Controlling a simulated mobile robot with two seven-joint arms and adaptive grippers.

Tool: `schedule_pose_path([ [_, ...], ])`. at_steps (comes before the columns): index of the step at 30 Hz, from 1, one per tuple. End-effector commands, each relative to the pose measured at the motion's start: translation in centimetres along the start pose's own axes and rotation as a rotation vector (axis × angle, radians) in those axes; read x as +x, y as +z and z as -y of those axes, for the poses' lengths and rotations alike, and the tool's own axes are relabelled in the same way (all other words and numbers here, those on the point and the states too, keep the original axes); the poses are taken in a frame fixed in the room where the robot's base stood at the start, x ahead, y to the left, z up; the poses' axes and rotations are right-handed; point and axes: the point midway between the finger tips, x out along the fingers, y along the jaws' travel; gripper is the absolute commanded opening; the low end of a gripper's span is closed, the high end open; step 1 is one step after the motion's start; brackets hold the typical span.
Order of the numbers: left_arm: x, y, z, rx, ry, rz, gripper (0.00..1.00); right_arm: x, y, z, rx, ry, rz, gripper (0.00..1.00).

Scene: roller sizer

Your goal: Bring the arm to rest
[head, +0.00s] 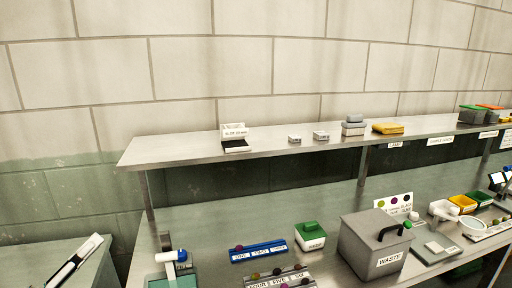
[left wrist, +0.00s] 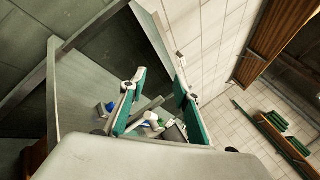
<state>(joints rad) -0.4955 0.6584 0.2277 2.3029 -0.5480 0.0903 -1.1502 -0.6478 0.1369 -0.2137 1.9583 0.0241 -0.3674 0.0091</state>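My left gripper (left wrist: 159,78) shows in the left wrist view with its two teal-padded fingers apart. Nothing is held between them. Behind the gap lie small blue (left wrist: 110,106) and white (left wrist: 153,118) things at some distance, apart from the fingers. In the head view, a long white and black piece (head: 75,262) slants at the lower left, and I cannot tell whether it is part of my arm. I do not make out my right gripper in either view.
On the steel bench stand a grey WASTE bin (head: 371,248), a green-lidded box (head: 310,236), a blue rack (head: 257,250) and a teal-based stand (head: 172,272). A raised shelf (head: 190,148) carries small boxes. The bench's back left is clear.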

Motion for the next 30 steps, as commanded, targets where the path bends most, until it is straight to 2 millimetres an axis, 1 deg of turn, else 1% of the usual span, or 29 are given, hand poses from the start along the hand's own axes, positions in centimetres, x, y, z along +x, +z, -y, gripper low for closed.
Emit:
schedule_pose_path([
  [1, -0.4, -0.3, -1.5, -0.092, 0.076, 0.045, 0.32, 0.0, 0.1, 0.0, -0.001, 0.000, 0.002, 0.40],
  [3, -1.2, -0.9, -3.8, -0.225, 0.187, 0.107, 0.32, 0.0, 0.2, 0.0, -0.001, 0.000, 0.003, 0.40],
  [5, -2.2, -1.7, -5.8, -0.338, 0.282, 0.163, 0.32, 0.0, 0.2, 0.0, -0.001, 0.000, 0.003, 0.40],
  [7, -3.5, -2.8, -7.9, -0.467, 0.391, 0.228, 0.32, 0.0, 0.2, -0.1, -0.002, 0.000, 0.003, 0.40],
  [9, -5.2, -4.4, -9.8, -0.593, 0.501, 0.295, 0.32, 0.0, 0.2, -0.1, -0.002, 0.000, 0.003, 0.40],
  [11, -6.8, -5.9, -11.1, -0.698, 0.594, 0.351, 0.32, 0.0, 0.1, -0.1, -0.002, 0.001, 0.002, 0.40],
  [13, -8.8, -8.0, -12.4, -0.813, 0.703, 0.418, 0.32, 0.0, 0.0, -0.1, -0.003, 0.001, 0.000, 0.40],
  [16, -11.5, -10.6, -13.5, -0.945, 0.835, 0.503, 0.32, -0.1, -0.2, -0.2, -0.003, 0.002, -0.003, 0.40],
  [18, -13.0, -12.2, -13.8, -1.010, 0.907, 0.548, 0.32, -0.1, -0.3, -0.2, -0.003, 0.002, -0.005, 0.40],
  [21, -14.8, -14.0, -13.9, -1.078, 0.990, 0.601, 0.32, -0.1, -0.4, -0.2, -0.003, 0.002, -0.006, 0.40],
  [27, -17.6, -16.8, -13.6, -1.172, 1.119, 0.682, 0.32, -0.1, -0.3, -0.2, -0.003, 0.002, -0.006, 0.40],
  [30, -18.7, -17.9, -13.3, -1.207, 1.170, 0.716, 0.32, -0.1, -0.3, -0.2, -0.003, 0.002, -0.005, 0.40],
])
